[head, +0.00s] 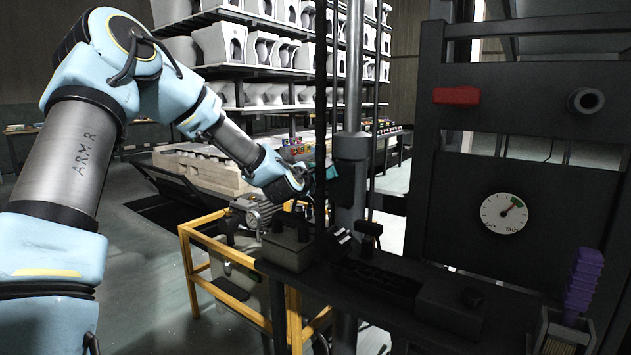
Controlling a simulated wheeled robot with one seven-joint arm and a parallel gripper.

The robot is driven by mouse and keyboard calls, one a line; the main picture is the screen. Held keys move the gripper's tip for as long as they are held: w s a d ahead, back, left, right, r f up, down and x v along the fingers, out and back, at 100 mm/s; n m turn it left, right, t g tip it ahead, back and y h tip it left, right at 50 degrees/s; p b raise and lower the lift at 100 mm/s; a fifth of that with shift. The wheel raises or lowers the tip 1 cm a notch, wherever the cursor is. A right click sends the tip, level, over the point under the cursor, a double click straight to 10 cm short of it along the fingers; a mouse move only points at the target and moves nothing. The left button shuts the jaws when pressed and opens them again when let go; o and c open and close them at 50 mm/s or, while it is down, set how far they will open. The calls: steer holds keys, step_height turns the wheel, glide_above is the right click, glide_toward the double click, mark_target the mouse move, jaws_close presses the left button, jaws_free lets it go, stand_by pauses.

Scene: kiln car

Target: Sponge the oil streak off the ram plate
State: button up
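My arm reaches from the left across the picture. My gripper (308,180) is at its far end, beside the grey vertical ram column (350,178), partly hidden by dark vertical chains or rods. A small teal patch (331,172) shows at the gripper, against the column; I cannot tell whether it is a sponge or part of the gripper. The fingers are too small and too covered to read as open or shut. I cannot make out an oil streak or clearly pick out the ram plate.
A dark bench (400,262) carries a dark block (288,245) and other fittings. A dark panel at right holds a gauge (504,213) and red block (456,96). A ribbed purple object (583,283) stands at lower right. Racks hold white ware behind.

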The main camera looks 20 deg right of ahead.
mark_target(338, 171)
steer(key=shift+r+p, duration=0.5)
steer(key=shift+r, duration=0.75)
steer(key=shift+f, duration=0.1)
steer(key=shift+s+d+f+b, duration=0.1)
steer(key=shift+s+d+b, duration=0.15)
steer(key=shift+s, duration=0.35)
steer(key=shift+s+d+b, duration=0.1)
steer(key=shift+s+d, duration=0.25)
steer(key=shift+s, duration=0.2)
steer(key=shift+s+d+b, duration=0.2)
steer(key=shift+s+d, duration=0.25)
steer(key=shift+s, duration=0.35)
steer(key=shift+s+d+b, duration=0.15)
steer(key=shift+s+d, duration=0.3)
steer(key=shift+s, duration=0.3)
steer(key=s+d+b, duration=0.1)
steer(key=s+d, duration=0.2)
steer(key=s, duration=0.2)
steer(key=shift+s, duration=0.15)
